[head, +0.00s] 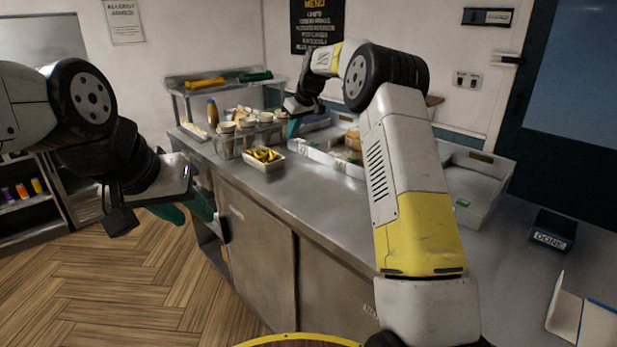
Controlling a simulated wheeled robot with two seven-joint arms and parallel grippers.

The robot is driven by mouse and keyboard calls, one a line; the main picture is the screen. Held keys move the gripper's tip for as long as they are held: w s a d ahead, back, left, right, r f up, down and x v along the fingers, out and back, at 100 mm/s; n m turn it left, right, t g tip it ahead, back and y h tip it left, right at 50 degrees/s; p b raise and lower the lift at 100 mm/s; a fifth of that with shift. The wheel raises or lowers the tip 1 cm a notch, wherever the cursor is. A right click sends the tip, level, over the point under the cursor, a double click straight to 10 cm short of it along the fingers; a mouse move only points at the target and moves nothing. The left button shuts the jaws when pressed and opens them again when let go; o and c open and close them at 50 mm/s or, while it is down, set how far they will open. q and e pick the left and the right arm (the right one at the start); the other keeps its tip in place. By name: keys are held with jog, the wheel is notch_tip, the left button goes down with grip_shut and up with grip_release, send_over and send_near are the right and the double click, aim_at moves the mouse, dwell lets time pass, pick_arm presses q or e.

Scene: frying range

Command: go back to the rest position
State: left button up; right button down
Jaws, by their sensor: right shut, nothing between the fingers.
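My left gripper (196,218) hangs in front of the counter's left end, over the floor. Its two teal fingers show apart, with nothing seen between them. My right gripper (292,129) is over the back of the counter, beside the clear bin of cups. It is shut and holds nothing; its fingers are small and partly hidden in this view.
The steel counter (300,199) carries a bin of lidded cups (228,142), a white tub of yellow fries (264,160), white trays (474,190) and a dark box marked DONE (553,232). A shelf (222,84) stands behind. The wooden floor (130,290) at left is clear.

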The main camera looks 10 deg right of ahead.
jog(key=s+d+r+m, duration=0.15)
jog(key=s+r, duration=0.25)
jog(key=s, duration=0.4)
jog(key=s+d+r+m, duration=0.1)
jog(key=s+d+r, duration=0.25)
jog(key=s, duration=0.35)
jog(key=s+d+r+m, duration=0.1)
jog(key=s+r, duration=0.4)
jog(key=s, duration=0.3)
jog(key=s+d+f+m, duration=0.1)
jog(key=s+f, duration=0.1)
jog(key=s, duration=0.6)
jog(key=s+d+f+m+t, duration=0.1)
jog(key=s+f, duration=0.2)
jog(key=s, duration=0.6)
jog(key=s+d+f+m+h, duration=0.1)
jog(key=s+f, duration=0.2)
jog(key=s, duration=0.5)
jog(key=shift+s+d+f+t, duration=0.25)
jog(key=shift+t, duration=0.05)
